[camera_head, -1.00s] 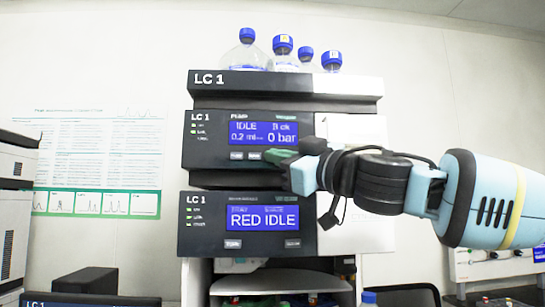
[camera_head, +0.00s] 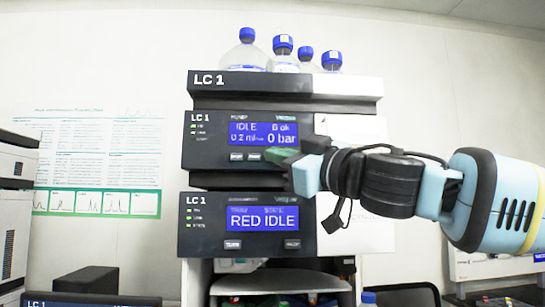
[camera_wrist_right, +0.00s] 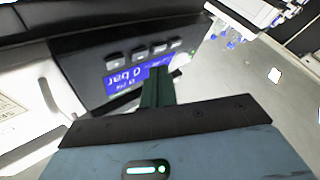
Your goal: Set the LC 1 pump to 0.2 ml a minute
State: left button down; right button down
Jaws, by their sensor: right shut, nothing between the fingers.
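The LC 1 pump (camera_head: 210,142) is the dark module second from the top of the stack. Its blue display (camera_head: 263,132) reads IDLE, what looks like 0.2 ml, and 0 bar. Small buttons (camera_head: 237,157) sit below the display. My right gripper (camera_head: 280,156) is shut and empty, with its green fingertips at the lower right of the pump's panel, just under the display. In the right wrist view the fingers (camera_wrist_right: 158,88) overlap the display edge (camera_wrist_right: 124,82), and several buttons (camera_wrist_right: 140,54) show beside it. I cannot tell whether the tips touch the panel. My left gripper is not in view.
Below the pump is another LC 1 module (camera_head: 205,245) whose display reads RED IDLE. Bottles with blue caps (camera_head: 245,52) stand on top of the stack. A wall poster (camera_head: 97,160) hangs at the left. A second dark stack (camera_head: 15,165) stands at the left edge.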

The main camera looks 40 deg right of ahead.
jog(key=s+a, duration=0.2)
jog(key=s, duration=0.1)
jog(key=shift+s, duration=0.3)
dwell(0.9)
